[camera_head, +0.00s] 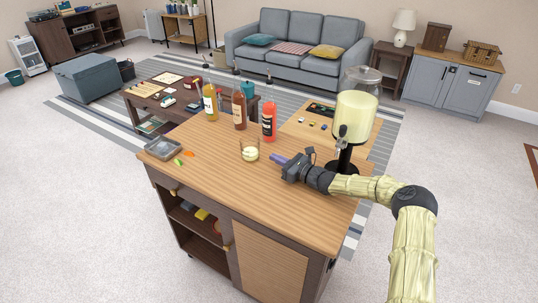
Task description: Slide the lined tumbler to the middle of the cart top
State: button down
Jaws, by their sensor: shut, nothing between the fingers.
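A clear glass tumbler (250,149) with something pale yellow in its lower part stands upright on the wooden cart top (240,190), near the middle of its length and toward the back. Any lines on the glass are too small to make out. My gripper (275,160) is low over the cart top, just right of the tumbler, and points left toward it. Its purple fingers are shut and empty. I cannot tell whether the fingertips touch the glass.
Behind the tumbler stand several bottles, among them a yellow one (210,103), a brown one (239,110) and a red one (269,121). A drink dispenser (354,117) stands at the back right. A tray (163,149) and small fruit pieces (188,154) lie left. The front is clear.

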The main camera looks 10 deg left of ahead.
jog(key=v, duration=0.9)
jog(key=shift+s+d+r+b, duration=0.1)
jog(key=shift+s+d+b, duration=0.1)
jog(key=shift+b, duration=0.15)
jog(key=shift+a, duration=0.15)
